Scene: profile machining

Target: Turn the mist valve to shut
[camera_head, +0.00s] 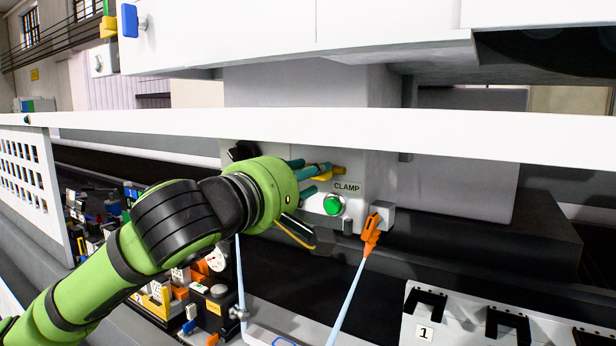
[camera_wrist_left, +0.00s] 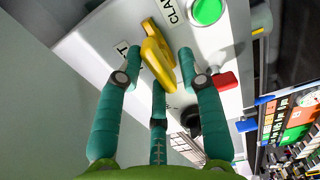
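A yellow valve handle (camera_wrist_left: 158,58) sticks out from the white panel of the clamp box in the left wrist view. A small label (camera_wrist_left: 122,48) beside it is mostly hidden by a finger, so I cannot read it. My left gripper (camera_wrist_left: 159,62) has its teal fingers spread around the handle, with gaps on both sides, so it is open. In the head view the left gripper (camera_head: 318,172) reaches the box from the left, and a bit of the yellow handle (camera_head: 322,168) shows between its fingers. My right gripper is not in view.
A green button (camera_head: 333,204) under the CLAMP label sits close to the fingers. An orange nozzle piece (camera_head: 371,233) with a pale blue hose is at the box's lower right. A white rail (camera_head: 430,130) crosses above the arm. A red part (camera_wrist_left: 224,80) is near one finger.

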